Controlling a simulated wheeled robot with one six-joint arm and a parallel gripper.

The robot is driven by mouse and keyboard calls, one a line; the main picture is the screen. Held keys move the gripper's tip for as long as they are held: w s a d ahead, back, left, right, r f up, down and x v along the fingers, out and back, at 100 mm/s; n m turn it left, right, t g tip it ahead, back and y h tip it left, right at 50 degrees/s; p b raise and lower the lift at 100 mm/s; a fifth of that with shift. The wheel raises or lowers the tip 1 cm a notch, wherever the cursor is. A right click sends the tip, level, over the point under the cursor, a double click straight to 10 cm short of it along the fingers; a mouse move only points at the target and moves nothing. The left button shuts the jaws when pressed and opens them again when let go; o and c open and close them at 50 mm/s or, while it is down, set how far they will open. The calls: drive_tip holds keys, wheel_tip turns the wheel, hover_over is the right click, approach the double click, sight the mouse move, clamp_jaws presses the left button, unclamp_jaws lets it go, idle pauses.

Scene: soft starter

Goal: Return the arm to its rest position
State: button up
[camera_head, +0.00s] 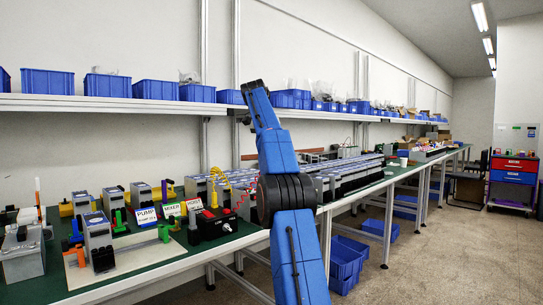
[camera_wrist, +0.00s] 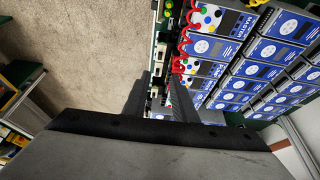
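My blue arm (camera_head: 278,150) rises from the bottom middle of the head view, bends at a dark grey joint and reaches up past the shelf edge. My gripper does not show in the head view. In the wrist view, its two dark fingers (camera_wrist: 158,100) stand apart, with a narrow gap and nothing held between them. The camera looks down past them at the bench edge. Blue-and-white labelled devices (camera_wrist: 245,70) stand in rows to the right of the fingers, with red coiled leads (camera_wrist: 182,45) beside them.
The green bench (camera_head: 150,250) holds labelled units, a red-and-black box (camera_head: 214,224) and rows of grey devices (camera_head: 350,175). A shelf (camera_head: 110,103) with blue bins (camera_head: 48,81) runs above. Floor (camera_head: 430,260) to the right is clear; blue crates (camera_head: 345,262) sit under the bench.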

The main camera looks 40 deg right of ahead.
drive_tip(key=shift+a, duration=0.1)
drive_tip(key=s+a+f+n+t+y, duration=0.1)
drive_tip(key=s+a+f+n, duration=0.15)
drive_tip(key=s+a, duration=0.4)
drive_tip(key=s+a+f+n+t, duration=0.15)
drive_tip(key=s+a+n, duration=0.25)
drive_tip(key=a, duration=0.6)
drive_tip(key=s+a+f+n+y, duration=0.1)
drive_tip(key=s+a+f+n, duration=0.2)
drive_tip(key=s+a, duration=0.35)
drive_tip(key=s+a+f+n, duration=0.2)
drive_tip(key=s+a+f, duration=0.3)
drive_tip(key=s+f, duration=0.3)
drive_tip(key=s+a+f+n+t+y, duration=0.1)
drive_tip(key=s+a+f+n, duration=0.2)
drive_tip(key=s+a+f, duration=0.3)
drive_tip(key=s+a+f+n+t+y, duration=0.1)
drive_tip(key=s+a+f+n, duration=0.1)
drive_tip(key=s+a+f, duration=0.4)
drive_tip(key=s+f, duration=0.5)
drive_tip(key=f, duration=0.5)
drive_tip(key=shift+s+f+n, duration=0.25)
drive_tip(key=shift+f+n, duration=0.1)
drive_tip(key=shift+f, duration=0.05)
